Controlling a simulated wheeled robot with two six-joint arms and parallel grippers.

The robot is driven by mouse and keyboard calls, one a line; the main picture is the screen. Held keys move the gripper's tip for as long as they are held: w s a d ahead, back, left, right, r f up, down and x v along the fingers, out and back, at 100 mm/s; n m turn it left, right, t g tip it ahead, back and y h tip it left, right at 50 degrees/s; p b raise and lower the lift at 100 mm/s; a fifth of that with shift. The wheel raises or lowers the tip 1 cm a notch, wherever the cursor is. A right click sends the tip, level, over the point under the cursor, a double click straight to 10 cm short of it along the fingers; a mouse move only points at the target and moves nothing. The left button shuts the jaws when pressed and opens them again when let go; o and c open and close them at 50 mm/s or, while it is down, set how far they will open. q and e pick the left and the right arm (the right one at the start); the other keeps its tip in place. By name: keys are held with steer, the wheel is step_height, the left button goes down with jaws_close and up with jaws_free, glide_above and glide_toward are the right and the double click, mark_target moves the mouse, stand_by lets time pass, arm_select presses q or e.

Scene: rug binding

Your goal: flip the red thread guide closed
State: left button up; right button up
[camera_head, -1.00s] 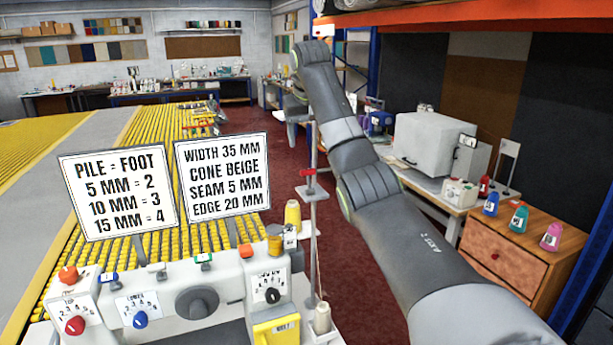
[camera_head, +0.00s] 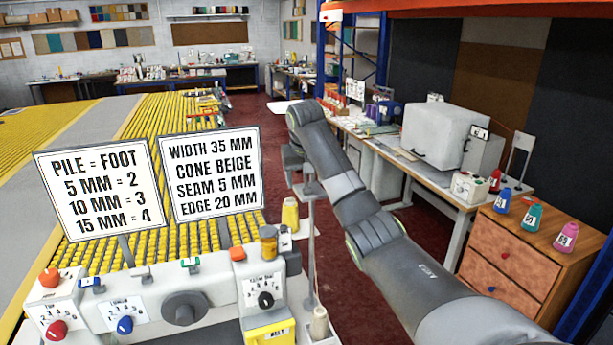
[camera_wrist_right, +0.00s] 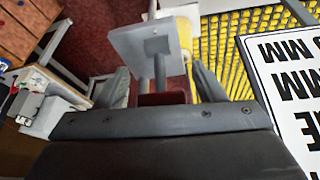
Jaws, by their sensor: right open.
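The thread stand is a thin grey post (camera_head: 311,245) with a small grey plate, to the right of the binding machine. My right gripper (camera_head: 297,178) is at the top of this stand in the head view and covers the red thread guide there. In the right wrist view, my right gripper (camera_wrist_right: 160,88) has its two fingers apart. A dark red piece (camera_wrist_right: 163,99), apparently the red thread guide, shows between them, partly hidden behind the gripper body. The grey plate (camera_wrist_right: 150,42) on its post stands just beyond. I cannot tell whether the fingers touch the guide. My left gripper is not in view.
Two sign boards (camera_head: 211,174) (camera_head: 101,188) stand left of the gripper. The machine (camera_head: 184,308) with knobs and small coloured clips is below. A yellow cone (camera_head: 290,214) stands close to the post. A wooden cabinet (camera_head: 520,255) with coloured cones is at right.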

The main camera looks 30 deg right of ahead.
steer(key=shift+s+a+r, duration=0.1)
steer(key=shift+a+r, duration=0.05)
steer(key=shift+a, duration=0.05)
steer(key=shift+c, duration=1.4)
steer(key=c, duration=0.7)
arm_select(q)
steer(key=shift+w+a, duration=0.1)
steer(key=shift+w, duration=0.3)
arm_select(e)
steer(key=shift+w+d+g+y, duration=0.1)
steer(key=shift+w+g+y, duration=0.15)
steer(key=shift+g, duration=0.65)
steer(key=o, duration=0.8)
steer(key=shift+o, duration=0.9)
steer(key=shift+w+f, duration=0.2)
steer(key=shift+f, duration=0.05)
